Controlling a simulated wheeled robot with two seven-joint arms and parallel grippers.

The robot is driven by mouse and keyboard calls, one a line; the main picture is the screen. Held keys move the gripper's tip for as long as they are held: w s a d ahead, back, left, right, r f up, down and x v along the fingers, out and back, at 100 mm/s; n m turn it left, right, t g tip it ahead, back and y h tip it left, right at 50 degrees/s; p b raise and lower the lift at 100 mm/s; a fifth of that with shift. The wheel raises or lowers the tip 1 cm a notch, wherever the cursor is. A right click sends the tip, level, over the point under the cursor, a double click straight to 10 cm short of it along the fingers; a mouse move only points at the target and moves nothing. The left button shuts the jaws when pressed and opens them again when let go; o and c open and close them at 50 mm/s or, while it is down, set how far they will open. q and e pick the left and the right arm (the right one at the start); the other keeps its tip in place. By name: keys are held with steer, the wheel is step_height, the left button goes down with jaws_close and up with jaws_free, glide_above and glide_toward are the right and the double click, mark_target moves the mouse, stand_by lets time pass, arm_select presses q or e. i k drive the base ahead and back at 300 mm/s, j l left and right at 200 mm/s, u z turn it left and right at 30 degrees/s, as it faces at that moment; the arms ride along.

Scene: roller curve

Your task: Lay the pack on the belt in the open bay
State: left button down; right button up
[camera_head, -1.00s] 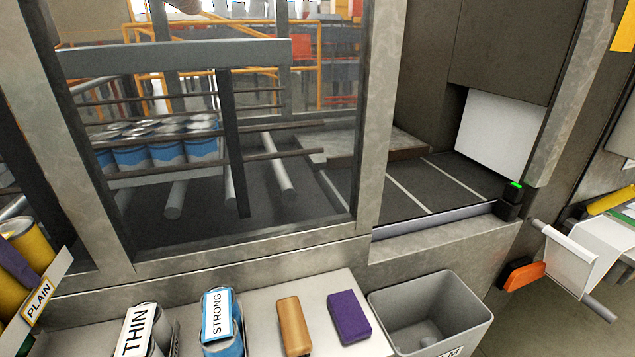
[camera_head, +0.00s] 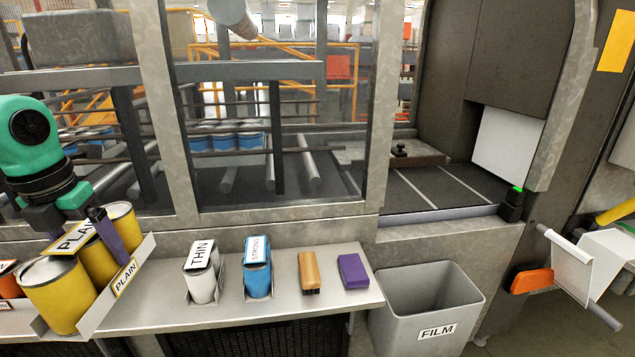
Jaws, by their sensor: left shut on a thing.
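The yellow PLAIN pack (camera_head: 55,292) is a group of yellow cans with a PLAIN card on top, standing at the left in a metal holder with a PLAIN label (camera_head: 124,276). My left gripper (camera_head: 80,236) comes down from above, its purple-faced fingers on either side of the card, and is shut on the pack. I cannot tell whether the pack is off the shelf. The open bay's dark belt (camera_head: 440,187) lies at the right, with thin white lines across it and nothing on its visible near part. My right gripper is not in view.
White THIN (camera_head: 201,285) and blue STRONG (camera_head: 257,280) packs, a brown brush (camera_head: 309,270) and a purple block (camera_head: 353,271) stand on the shelf. A grey FILM bin (camera_head: 428,300) is below the bay. A window post (camera_head: 376,110) stands left of the bay opening.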

mark_target(427, 192)
steer(key=l+z, duration=0.1)
steer(key=z, duration=0.8)
steer(key=i+z, duration=0.1)
steer(key=z, duration=0.4)
steer(key=i+z, duration=0.1)
steer(key=z, duration=0.35)
steer(key=i+l, duration=0.1)
steer(key=i, duration=0.45)
steer(key=i+l+u, duration=0.1)
steer(key=i, duration=0.45)
steer(key=i+l, duration=0.15)
steer(key=i, duration=0.4)
steer(key=i+j+u, duration=0.1)
steer(key=i+u, duration=0.6)
steer(key=i+l+u, duration=0.1)
steer(key=i+u, duration=0.25)
